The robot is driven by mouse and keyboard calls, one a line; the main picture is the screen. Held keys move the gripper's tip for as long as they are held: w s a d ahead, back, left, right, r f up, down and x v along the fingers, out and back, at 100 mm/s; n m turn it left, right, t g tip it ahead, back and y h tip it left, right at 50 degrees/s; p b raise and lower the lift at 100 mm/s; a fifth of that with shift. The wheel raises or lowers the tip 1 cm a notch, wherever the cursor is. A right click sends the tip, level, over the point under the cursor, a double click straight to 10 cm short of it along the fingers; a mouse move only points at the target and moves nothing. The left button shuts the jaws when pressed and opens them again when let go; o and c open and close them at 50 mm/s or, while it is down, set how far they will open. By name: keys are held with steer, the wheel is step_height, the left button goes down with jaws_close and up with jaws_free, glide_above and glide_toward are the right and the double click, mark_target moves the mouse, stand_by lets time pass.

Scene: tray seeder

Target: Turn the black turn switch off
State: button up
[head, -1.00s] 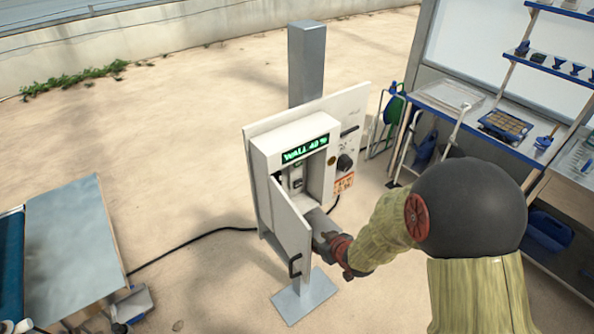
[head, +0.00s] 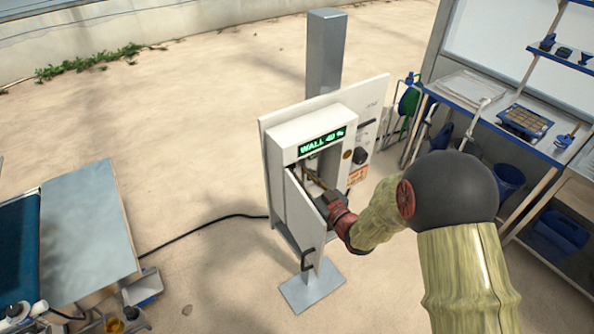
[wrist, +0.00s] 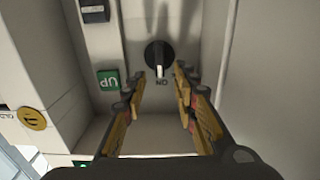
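The black turn switch (wrist: 158,54) is a round knob with a pale pointer mark, on the back wall inside the wall box in the wrist view. Its pale mark points toward the bottom of the picture. My gripper (wrist: 161,82) is open, one finger on each side, with the tips just short of the knob; I see no clear contact. In the head view my gripper (head: 312,184) reaches into the open box (head: 291,137) past its door (head: 303,219), and the switch inside is hidden.
The open door hangs close to my gripper. A green "UP" label (wrist: 108,80) and a black rocker (wrist: 95,11) are left of the switch. A shelf bench stands right.

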steer(key=shift+x, duration=1.25)
steer(key=shift+c, duration=1)
jaws_close()
